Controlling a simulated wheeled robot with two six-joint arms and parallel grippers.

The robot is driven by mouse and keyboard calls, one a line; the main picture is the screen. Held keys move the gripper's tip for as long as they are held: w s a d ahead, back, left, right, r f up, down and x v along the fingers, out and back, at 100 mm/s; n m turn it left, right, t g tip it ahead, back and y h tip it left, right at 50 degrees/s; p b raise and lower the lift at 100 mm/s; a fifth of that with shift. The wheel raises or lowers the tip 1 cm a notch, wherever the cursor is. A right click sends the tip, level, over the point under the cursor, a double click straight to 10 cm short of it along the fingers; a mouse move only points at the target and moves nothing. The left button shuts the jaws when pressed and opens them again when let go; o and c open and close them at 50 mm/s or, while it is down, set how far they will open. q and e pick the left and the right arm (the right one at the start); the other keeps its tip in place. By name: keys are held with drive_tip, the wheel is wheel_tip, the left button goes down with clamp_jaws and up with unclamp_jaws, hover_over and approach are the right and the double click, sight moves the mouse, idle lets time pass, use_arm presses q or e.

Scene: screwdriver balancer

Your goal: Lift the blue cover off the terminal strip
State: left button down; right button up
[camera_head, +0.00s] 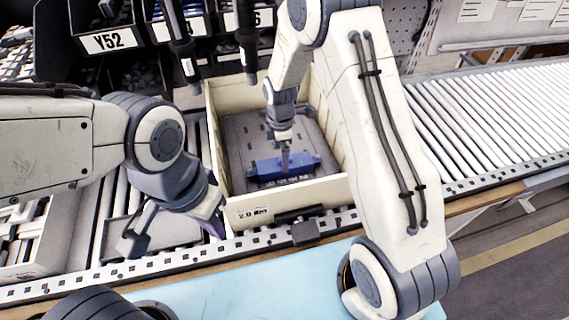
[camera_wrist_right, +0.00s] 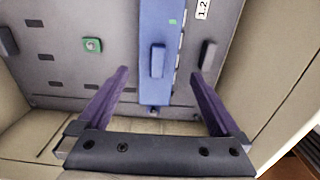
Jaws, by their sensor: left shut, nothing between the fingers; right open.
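The blue cover (camera_head: 265,168) lies along the near part of a dark grey panel inside the cream bin. In the right wrist view the blue cover (camera_wrist_right: 157,40) runs down from the top edge and has a raised blue grip (camera_wrist_right: 157,61) on it. The strip beneath is mostly hidden. My right gripper (camera_head: 285,158) reaches down into the bin above the cover. Its purple fingers (camera_wrist_right: 160,95) are open, one on each side of the grip, with nothing between them touching. My left gripper (camera_head: 217,226) is shut and empty, outside the bin at its near left corner.
The cream bin (camera_head: 215,120) has raised walls around the grey panel (camera_head: 240,130). It stands on a roller conveyor (camera_head: 480,115). Dark shelves with labelled boxes (camera_head: 110,40) stand behind at the left. Two hanging tools (camera_head: 185,55) are near the bin's back edge. A light blue mat (camera_head: 260,285) lies in front.

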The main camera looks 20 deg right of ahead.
sight(301, 164)
drive_tip(key=shift+d+f, duration=0.15)
drive_tip(key=shift+f, duration=0.5)
drive_tip(key=f, duration=0.2)
drive_tip(key=f+p, duration=0.1)
drive_tip(key=f, duration=0.1)
drive_tip(key=shift+w+d+f+p, duration=0.1)
drive_tip(key=shift+w+d+p, duration=0.1)
drive_tip(key=shift+p, duration=0.1)
drive_tip(key=shift+c, duration=0.3)
clamp_jaws()
